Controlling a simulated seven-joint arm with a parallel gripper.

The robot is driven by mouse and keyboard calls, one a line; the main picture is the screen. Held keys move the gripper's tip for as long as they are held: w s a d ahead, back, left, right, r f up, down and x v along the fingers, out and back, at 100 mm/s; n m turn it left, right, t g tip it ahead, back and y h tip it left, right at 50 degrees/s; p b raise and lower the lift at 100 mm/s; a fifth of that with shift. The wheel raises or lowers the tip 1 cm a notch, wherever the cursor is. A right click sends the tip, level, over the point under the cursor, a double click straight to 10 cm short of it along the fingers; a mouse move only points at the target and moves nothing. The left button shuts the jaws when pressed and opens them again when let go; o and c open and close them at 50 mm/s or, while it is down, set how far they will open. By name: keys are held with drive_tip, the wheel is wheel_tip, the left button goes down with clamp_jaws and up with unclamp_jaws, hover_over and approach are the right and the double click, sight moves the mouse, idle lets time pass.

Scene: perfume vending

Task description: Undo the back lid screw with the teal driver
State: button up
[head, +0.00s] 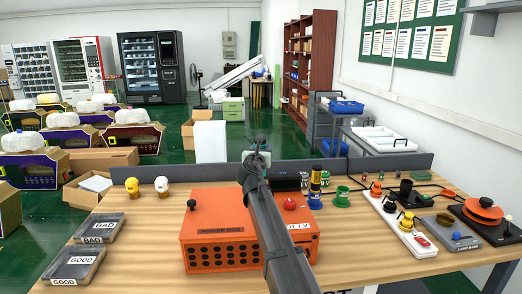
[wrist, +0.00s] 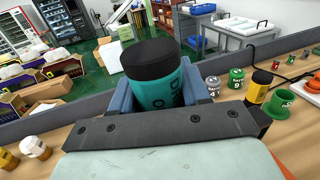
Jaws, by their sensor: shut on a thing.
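My gripper (wrist: 158,92) is shut on the teal driver (wrist: 158,93), a thick teal cylinder with a black top, held upright between blue-grey fingers in the wrist view. In the head view my gripper (head: 256,160) is above the back edge of the orange power box (head: 212,232), and the arm covers the box's middle. I cannot make out the driver's tip or the back lid screw; the arm and gripper hide that part. A red knob (head: 290,203) shows on top of the box, right of my arm.
Right of the box stand a black-and-yellow cylinder (head: 315,186) and a green cup (head: 341,196). A white power strip (head: 403,232) and black lamp bases lie further right. A low grey divider (head: 400,161) runs behind.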

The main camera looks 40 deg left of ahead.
drive_tip(key=shift+f, duration=0.75)
idle(3.2)
drive_tip(key=shift+r, duration=0.15)
drive_tip(key=shift+r, duration=3.5)
